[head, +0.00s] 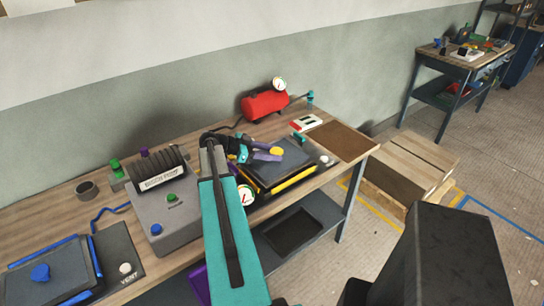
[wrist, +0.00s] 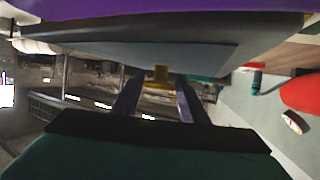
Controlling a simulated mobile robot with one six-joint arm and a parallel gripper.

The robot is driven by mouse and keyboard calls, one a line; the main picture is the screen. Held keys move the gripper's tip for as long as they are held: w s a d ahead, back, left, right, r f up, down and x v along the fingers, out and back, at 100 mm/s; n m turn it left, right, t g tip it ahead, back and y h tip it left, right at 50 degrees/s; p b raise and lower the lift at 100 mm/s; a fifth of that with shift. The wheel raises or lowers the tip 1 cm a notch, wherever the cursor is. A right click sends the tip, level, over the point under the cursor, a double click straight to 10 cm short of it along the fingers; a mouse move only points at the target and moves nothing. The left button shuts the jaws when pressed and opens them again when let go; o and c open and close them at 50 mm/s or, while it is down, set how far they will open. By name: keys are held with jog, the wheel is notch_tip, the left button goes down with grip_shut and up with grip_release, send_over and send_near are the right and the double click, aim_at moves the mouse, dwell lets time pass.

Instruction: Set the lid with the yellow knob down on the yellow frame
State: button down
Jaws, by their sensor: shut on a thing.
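The dark grey lid (head: 296,160) with the yellow knob (head: 277,151) is over the yellow frame (head: 290,187) at the right part of the bench. My gripper (head: 272,154), with purple fingers, is shut on the knob. The frame's front edge shows as a yellow strip below the lid; its other sides are mostly hidden. I cannot tell whether the lid touches the frame. In the wrist view the knob (wrist: 161,74) sits between the fingertips, with the grey lid (wrist: 185,54) beyond it.
A grey pump box (head: 168,208) and a gauge (head: 245,195) stand to the left. Further left is a blue-knobbed lid (head: 42,272). A red tank (head: 265,104) stands behind. A brown board (head: 342,140) lies to the right. A wooden crate (head: 412,168) stands beyond the bench.

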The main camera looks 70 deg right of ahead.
aim_at(255, 162)
jog(key=shift+f+p, duration=0.35)
jog(key=shift+f, duration=0.75)
jog(key=c, duration=1.1)
grip_release()
jog(key=b+v, duration=0.2)
jog(key=v, duration=0.4)
jog(key=shift+f, duration=0.1)
jog(key=shift+b+v, duration=0.4)
jog(key=shift+v, duration=0.4)
